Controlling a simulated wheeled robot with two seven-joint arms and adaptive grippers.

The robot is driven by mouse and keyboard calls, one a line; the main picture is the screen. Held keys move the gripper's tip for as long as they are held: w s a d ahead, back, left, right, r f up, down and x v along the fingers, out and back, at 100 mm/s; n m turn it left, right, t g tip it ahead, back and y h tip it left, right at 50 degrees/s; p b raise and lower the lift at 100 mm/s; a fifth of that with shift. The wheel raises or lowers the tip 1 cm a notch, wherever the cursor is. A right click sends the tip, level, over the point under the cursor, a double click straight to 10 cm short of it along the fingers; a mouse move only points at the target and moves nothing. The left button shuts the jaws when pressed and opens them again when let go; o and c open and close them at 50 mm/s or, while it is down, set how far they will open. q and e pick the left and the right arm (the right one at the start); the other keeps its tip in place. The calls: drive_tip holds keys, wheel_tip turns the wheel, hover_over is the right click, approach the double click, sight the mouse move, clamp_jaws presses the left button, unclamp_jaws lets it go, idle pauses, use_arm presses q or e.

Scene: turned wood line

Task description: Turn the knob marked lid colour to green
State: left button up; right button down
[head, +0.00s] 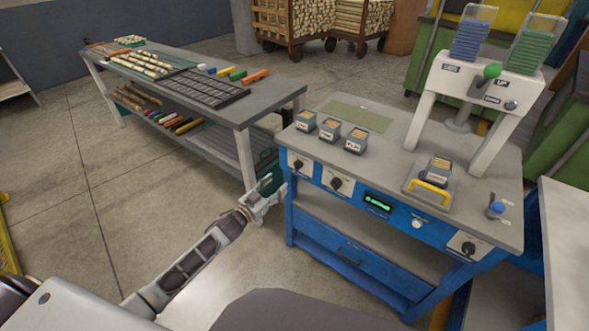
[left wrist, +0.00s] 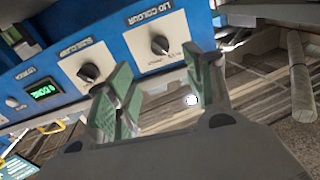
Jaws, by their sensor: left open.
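The lid colour knob (left wrist: 160,45) is a black knob with a pale pointer on a white plate, lettered LID COLOUR, upside down in the left wrist view. In the head view, this knob (head: 297,164) is the leftmost on the blue front panel. I cannot read a colour setting from it. My left gripper (head: 268,187) is open and empty, in front of and below the panel's left end. In the left wrist view, the gripper's green-padded fingers (left wrist: 163,88) stand apart, short of the knob and not touching it.
A second black knob (head: 336,184) and a green display (head: 377,203) sit right of the lid colour knob. Labelled bins (head: 330,132) stand on the bench top. A grey table (head: 262,103) with wooden parts stands at left.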

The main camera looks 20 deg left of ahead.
sight(297, 166)
use_arm(q)
drive_tip(key=b+x, duration=0.1)
drive_tip(key=x, duration=1.1)
use_arm(e)
drive_tip(key=shift+w+a+r, duration=0.15)
drive_tip(key=shift+w+a, duration=0.25)
drive_tip(key=shift+w, duration=0.2)
drive_tip(key=shift+w+a+r, duration=0.1)
drive_tip(key=shift+w+a, duration=0.25)
drive_tip(key=shift+w, duration=0.2)
drive_tip(key=shift+s, duration=0.1)
